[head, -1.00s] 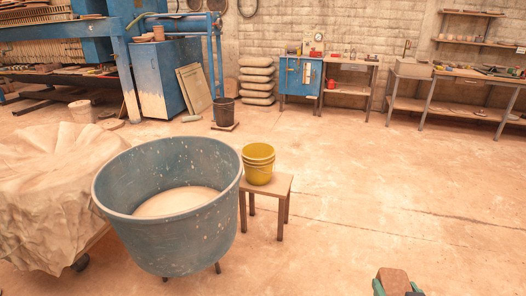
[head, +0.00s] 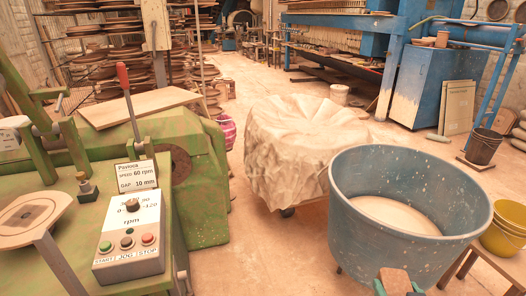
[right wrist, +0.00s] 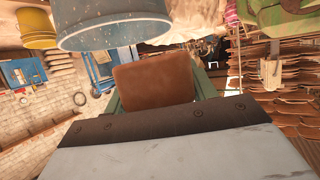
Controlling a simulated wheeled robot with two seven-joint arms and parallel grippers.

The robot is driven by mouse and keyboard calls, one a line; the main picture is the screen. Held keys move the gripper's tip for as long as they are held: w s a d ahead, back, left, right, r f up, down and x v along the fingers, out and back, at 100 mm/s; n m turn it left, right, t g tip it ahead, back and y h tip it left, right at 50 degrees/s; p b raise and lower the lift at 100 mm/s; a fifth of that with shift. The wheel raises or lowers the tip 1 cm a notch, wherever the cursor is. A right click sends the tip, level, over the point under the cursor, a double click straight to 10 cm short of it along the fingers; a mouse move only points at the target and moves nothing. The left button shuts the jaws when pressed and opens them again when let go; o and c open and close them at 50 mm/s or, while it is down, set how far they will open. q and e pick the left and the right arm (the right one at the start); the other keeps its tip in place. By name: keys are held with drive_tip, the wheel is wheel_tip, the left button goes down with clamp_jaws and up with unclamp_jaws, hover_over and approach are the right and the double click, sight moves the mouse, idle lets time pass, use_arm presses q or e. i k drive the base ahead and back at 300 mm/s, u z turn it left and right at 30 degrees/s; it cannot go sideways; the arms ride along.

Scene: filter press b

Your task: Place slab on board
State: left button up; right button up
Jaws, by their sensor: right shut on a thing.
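My right gripper (head: 397,285) is at the bottom edge of the head view, in front of the blue tub. It is shut on a brown clay slab (head: 394,279), which also fills the middle of the right wrist view (right wrist: 152,80) between the green fingers. A pale flat wooden board (head: 140,106) lies slightly tilted on the green machine at the left, well away from the slab. Nothing is seen on the board. My left gripper is not in view.
The blue tub (head: 365,245) with pale liquid stands close to my right gripper. The green machine has a control box (head: 130,245) and a red-handled lever (head: 124,78). A cloth-covered heap (head: 295,150) stands between machine and tub. Yellow buckets (head: 505,232) are at right.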

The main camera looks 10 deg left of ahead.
sight(25, 215)
drive_tip(key=u, duration=1.85)
